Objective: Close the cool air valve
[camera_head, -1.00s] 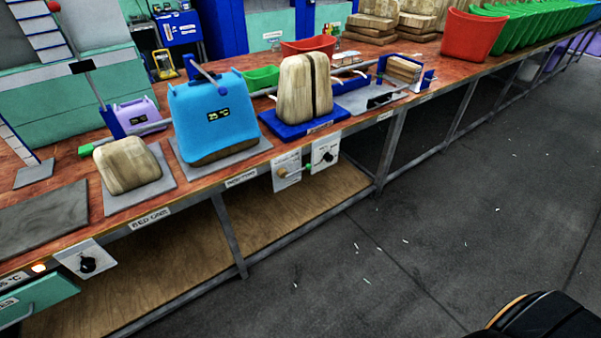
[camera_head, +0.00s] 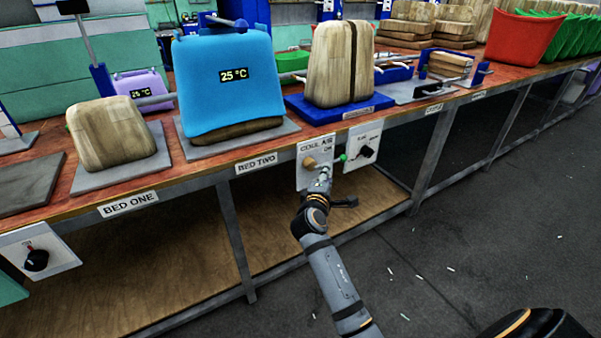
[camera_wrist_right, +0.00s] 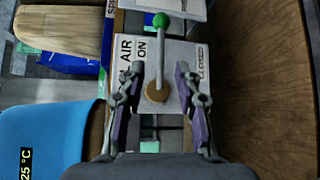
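The cool air valve is a white panel (camera_head: 303,177) on the bench's front edge, with a tan round hub (camera_head: 309,162) and a lever ending in a green ball. In the right wrist view the hub (camera_wrist_right: 157,92) lies between my finger lines. The lever (camera_wrist_right: 156,60) runs from it to the green ball (camera_wrist_right: 161,20), beyond my fingertips. "AIR", "ON" and "CLOSED" are printed on the panel. My right gripper (camera_wrist_right: 166,80) is open, its two fingers on either side of the hub and lever, holding nothing. My left gripper is not in view.
A second white panel with a black knob (camera_head: 365,152) is just right of the valve. Above, the bench holds a blue cover reading 25 °C (camera_head: 232,80) and a wooden block (camera_head: 328,70) on a blue base.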

